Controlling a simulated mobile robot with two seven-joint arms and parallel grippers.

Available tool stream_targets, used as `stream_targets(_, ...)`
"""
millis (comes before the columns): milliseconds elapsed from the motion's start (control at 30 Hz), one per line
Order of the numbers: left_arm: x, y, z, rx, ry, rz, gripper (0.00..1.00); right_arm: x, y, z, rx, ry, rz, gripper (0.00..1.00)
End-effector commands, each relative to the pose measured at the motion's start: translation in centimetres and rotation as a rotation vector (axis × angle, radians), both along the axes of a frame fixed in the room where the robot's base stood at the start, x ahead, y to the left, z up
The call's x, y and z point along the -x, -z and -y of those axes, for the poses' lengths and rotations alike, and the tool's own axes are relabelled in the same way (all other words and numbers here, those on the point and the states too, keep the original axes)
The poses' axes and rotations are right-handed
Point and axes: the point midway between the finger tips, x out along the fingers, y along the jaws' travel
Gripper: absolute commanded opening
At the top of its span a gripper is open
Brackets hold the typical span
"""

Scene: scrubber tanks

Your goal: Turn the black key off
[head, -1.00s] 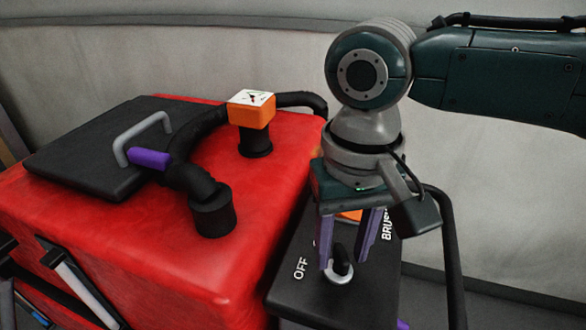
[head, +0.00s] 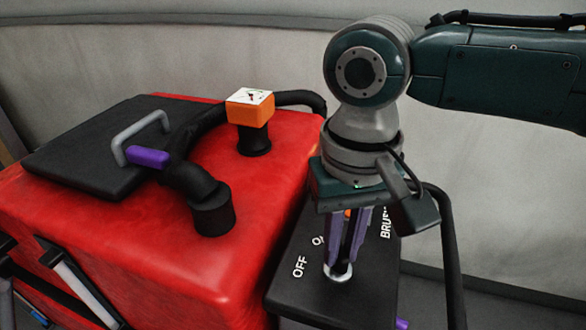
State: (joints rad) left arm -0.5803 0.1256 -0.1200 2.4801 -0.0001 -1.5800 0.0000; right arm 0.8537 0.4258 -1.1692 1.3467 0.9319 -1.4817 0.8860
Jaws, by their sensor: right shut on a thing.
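The black key stands in a silver ring (head: 338,273) on the black control panel (head: 290,296), right of the red tank. White lettering reading OFF (head: 299,266) is left of the ring, with a partly hidden label just above it. My right gripper (head: 341,262) points down over the ring, its purple fingers shut on the black key, which is mostly hidden between them. My left gripper is not in view.
A red tank (head: 150,240) fills the left, with a black lid (head: 80,160), black hoses and an orange block (head: 250,107) on top. A grey wall stands behind. A black cable or post (head: 452,260) rises right of the panel.

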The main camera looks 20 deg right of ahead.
Motion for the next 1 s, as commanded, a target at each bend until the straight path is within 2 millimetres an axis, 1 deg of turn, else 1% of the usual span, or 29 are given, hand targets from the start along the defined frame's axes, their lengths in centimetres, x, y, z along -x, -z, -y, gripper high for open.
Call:
stream_targets(167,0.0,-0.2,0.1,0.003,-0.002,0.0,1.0,0.0,-0.1,0.0,0.0,-0.019,-0.001,0.0)
stream_targets(367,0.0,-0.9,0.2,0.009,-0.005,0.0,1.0,0.0,-0.2,0.0,0.001,-0.098,-0.002,0.0)
stream_targets(567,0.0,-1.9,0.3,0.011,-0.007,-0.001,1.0,0.1,-0.2,0.0,0.0,-0.249,-0.003,0.0)
stream_targets(1000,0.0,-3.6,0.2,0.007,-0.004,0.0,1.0,0.0,-0.2,0.0,-0.001,-0.662,-0.001,0.0)
